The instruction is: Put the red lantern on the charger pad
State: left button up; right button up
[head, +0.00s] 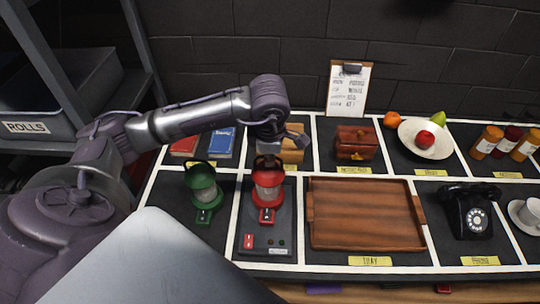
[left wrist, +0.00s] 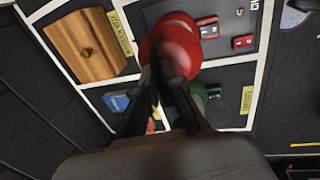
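The red lantern (head: 268,188) stands upright over the dark charger pad (head: 280,222), which has a red switch and small lamps at its front. Whether its base touches the pad is hard to tell. My left gripper (head: 269,159) is directly above the lantern, at its top. In the left wrist view the fingers (left wrist: 163,72) are close together at the top of the red lantern (left wrist: 181,45) and look shut on its handle. The fingers hide the handle. My right gripper is not in view.
A green lantern (head: 202,186) stands close on the left. A wooden tray (head: 365,215) is on the right, with a black telephone (head: 470,212) beyond it.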

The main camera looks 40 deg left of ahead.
pick_arm(q)
jog(key=o, duration=0.4)
jog(key=shift+c, duration=0.2)
jog(key=shift+r, duration=0.1)
notch_tip(320, 180, up, 12)
jog(key=s+d+b, duration=0.1)
jog(key=s, duration=0.1)
jog(key=shift+d, duration=0.15)
jog(key=shift+s+f, duration=0.1)
jog(key=shift+f, duration=0.1)
